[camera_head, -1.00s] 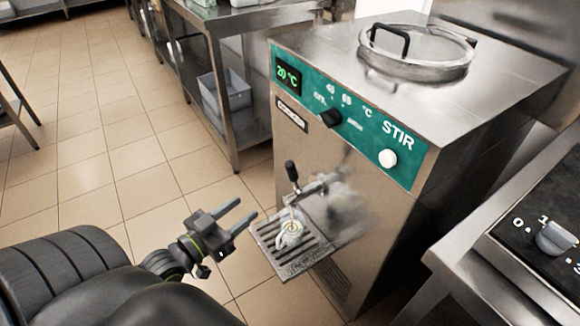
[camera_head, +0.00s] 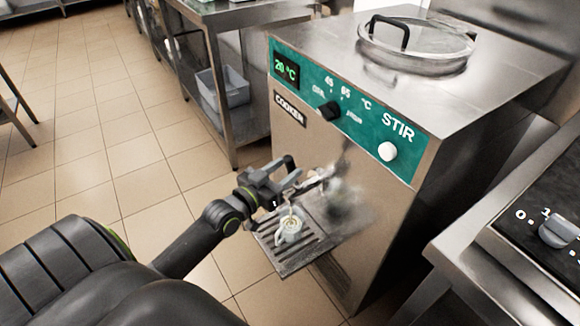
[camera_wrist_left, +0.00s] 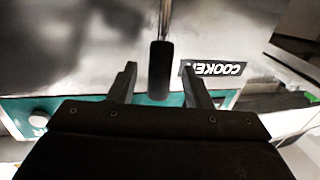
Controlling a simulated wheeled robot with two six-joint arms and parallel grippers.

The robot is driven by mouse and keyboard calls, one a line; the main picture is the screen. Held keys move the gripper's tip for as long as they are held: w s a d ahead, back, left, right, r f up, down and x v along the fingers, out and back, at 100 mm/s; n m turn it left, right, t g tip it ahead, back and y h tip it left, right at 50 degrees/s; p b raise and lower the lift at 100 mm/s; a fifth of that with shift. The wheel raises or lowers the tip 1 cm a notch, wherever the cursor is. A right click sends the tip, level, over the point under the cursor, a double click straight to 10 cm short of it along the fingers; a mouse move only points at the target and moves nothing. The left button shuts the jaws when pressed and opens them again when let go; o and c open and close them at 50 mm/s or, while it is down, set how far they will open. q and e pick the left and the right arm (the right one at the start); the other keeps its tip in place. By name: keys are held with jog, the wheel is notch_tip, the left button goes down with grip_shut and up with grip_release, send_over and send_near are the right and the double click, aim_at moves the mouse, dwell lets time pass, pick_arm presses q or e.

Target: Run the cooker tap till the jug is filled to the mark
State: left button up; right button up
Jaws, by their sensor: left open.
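The cooker (camera_head: 345,215) is a steel cabinet with a green panel. Its tap (camera_head: 325,174) sticks out of the front; the tap's black lever handle (camera_head: 289,163) stands up beside my left gripper (camera_head: 292,181). A small pale jug (camera_head: 290,231) stands upright on the slatted drip tray (camera_head: 281,265) under the tap. A thin pale stream seems to run down into it; its level and mark are too small to read. In the left wrist view the black handle (camera_wrist_left: 160,82) lies between the spread fingers of my open gripper (camera_wrist_left: 159,66), with gaps both sides. My right gripper is out of view.
The panel carries a 20 °C display (camera_head: 286,70), a black dial (camera_head: 330,110) and a white STIR knob (camera_head: 387,151). A clear lid (camera_head: 420,45) covers the top. A steel bench (camera_head: 232,120) stands behind left; a counter (camera_head: 470,262) stands at right.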

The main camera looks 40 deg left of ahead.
pick_arm(q)
jog(key=shift+w+d, duration=0.15)
jog(key=shift+w, duration=1)
jog(key=shift+c, duration=0.5)
grip_shut()
